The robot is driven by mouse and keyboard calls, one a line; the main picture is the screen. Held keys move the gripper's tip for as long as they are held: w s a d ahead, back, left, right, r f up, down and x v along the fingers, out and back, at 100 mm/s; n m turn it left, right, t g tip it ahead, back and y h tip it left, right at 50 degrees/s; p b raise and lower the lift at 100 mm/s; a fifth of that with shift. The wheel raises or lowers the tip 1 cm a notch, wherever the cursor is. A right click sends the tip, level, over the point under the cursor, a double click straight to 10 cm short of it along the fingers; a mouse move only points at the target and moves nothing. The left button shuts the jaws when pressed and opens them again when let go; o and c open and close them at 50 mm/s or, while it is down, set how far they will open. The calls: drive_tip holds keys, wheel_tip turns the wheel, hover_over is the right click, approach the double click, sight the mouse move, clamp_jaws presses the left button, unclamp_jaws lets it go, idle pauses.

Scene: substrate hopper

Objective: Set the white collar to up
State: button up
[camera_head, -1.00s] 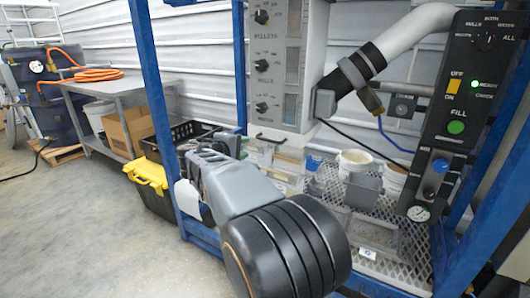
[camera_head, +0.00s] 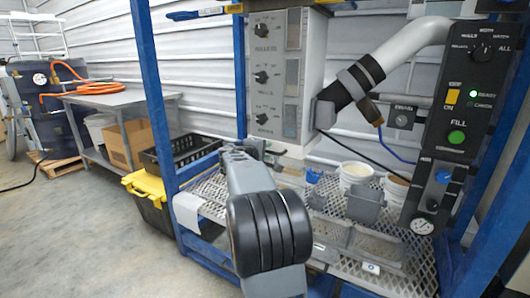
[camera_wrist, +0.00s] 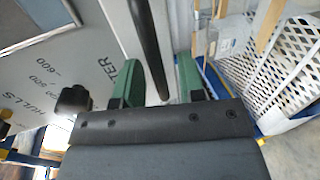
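I cannot clearly pick out a white collar. In the head view a light grey band (camera_head: 352,82) goes around the black sleeve (camera_head: 362,72) of the pale bent pipe (camera_head: 410,38), up and right of my gripper. My gripper (camera_head: 262,148) is below the front of the white dispenser box (camera_head: 276,75); its fingertips are hard to see there. In the wrist view my gripper (camera_wrist: 157,78) has its two green fingers apart. A black bar (camera_wrist: 146,45) runs between them, with space on both sides, and looks unheld.
A control panel (camera_head: 465,90) with a green FILL button (camera_head: 456,136) is at the right. Blue frame posts (camera_head: 150,75) stand around the station. White tubs (camera_head: 356,173) and grey bins (camera_head: 376,245) sit on the mesh shelf (camera_head: 205,188). A workbench (camera_head: 110,98) is at the left.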

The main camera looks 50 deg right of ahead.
drive_tip(key=shift+d, duration=0.1)
drive_tip(key=shift+c, duration=0.2)
clamp_jaws()
idle(0.4)
